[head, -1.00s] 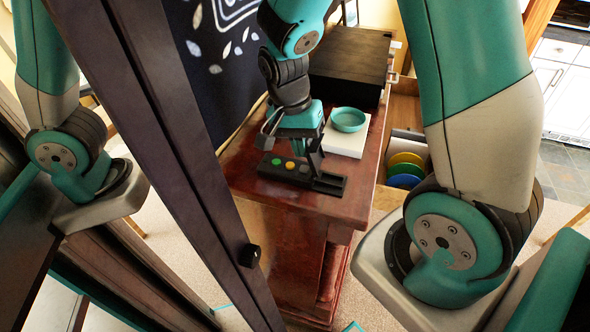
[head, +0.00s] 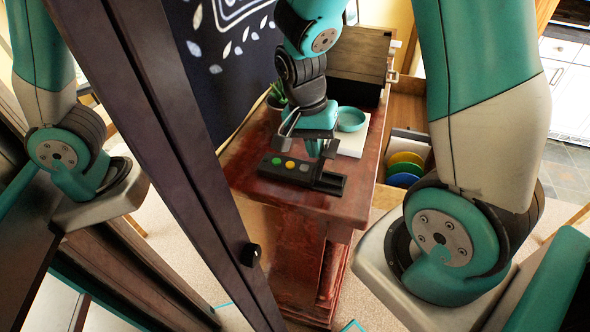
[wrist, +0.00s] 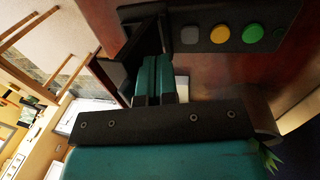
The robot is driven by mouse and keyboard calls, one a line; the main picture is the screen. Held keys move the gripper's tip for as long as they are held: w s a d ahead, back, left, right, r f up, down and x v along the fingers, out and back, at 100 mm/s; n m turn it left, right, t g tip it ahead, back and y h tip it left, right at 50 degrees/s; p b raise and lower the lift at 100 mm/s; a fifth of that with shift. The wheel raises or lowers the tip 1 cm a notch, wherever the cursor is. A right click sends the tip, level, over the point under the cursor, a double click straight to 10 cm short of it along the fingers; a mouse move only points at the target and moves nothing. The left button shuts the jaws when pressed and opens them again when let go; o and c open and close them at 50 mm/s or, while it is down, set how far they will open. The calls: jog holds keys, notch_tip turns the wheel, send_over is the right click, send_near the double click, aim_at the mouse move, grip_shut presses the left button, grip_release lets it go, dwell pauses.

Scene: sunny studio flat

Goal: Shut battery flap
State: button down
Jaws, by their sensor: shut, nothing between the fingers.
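A black remote-like device (head: 286,167) lies near the front edge of the red-brown table, with grey, yellow and green buttons. Its right end (head: 332,184) looks like an open battery bay. A dark flap (head: 325,156) stands up there, raised and tilted. In the wrist view the device (wrist: 208,36) is at the top, and the dark flap (wrist: 143,42) rises at its left end. My gripper (wrist: 155,72) is shut and empty, its teal fingers close beside the flap. I cannot tell whether they touch it. In the head view my gripper (head: 312,150) is just above the device.
A teal bowl (head: 351,120) sits on a white block (head: 352,144) behind the device. A potted plant (head: 277,100) is behind my wrist. An open drawer holding coloured plates (head: 404,168) is at the right.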

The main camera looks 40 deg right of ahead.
jog(key=shift+s+d+f, duration=0.15)
jog(key=shift+s+d, duration=0.4)
jog(key=shift+s, duration=0.35)
